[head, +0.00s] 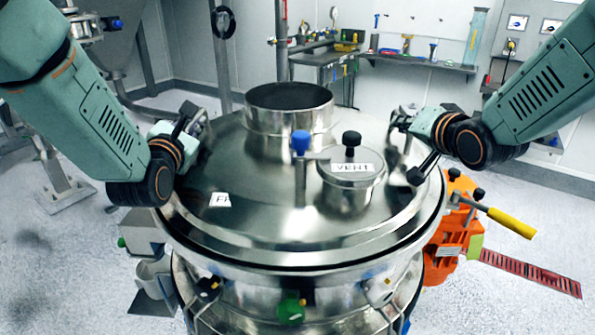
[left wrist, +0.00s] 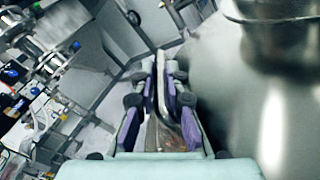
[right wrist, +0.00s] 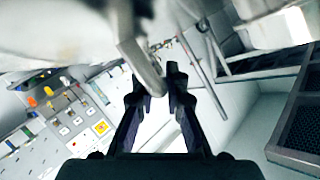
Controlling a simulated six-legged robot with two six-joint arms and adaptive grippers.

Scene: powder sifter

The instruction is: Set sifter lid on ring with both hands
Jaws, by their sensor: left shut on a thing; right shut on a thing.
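The steel sifter lid (head: 265,225) is a wide shiny dome with a broad open collar (head: 290,125) and a cap labelled VENT (head: 350,185). It lies over the ring (head: 290,266), whose steel and dark rim shows below the lid's front edge. I cannot tell whether the lid touches the ring all round. My left gripper (head: 192,122) is shut on the lid's left handle; the handle shows between its purple pads (left wrist: 165,105) in the left wrist view. My right gripper (head: 405,125) is shut on the right handle (right wrist: 140,60), partly hidden by the fingers.
A blue-knobbed post (head: 300,165) rises by the vent cap. An orange unit with a yellow-handled lever (head: 510,222) stands at the right. A workbench (head: 420,62) with tools is behind.

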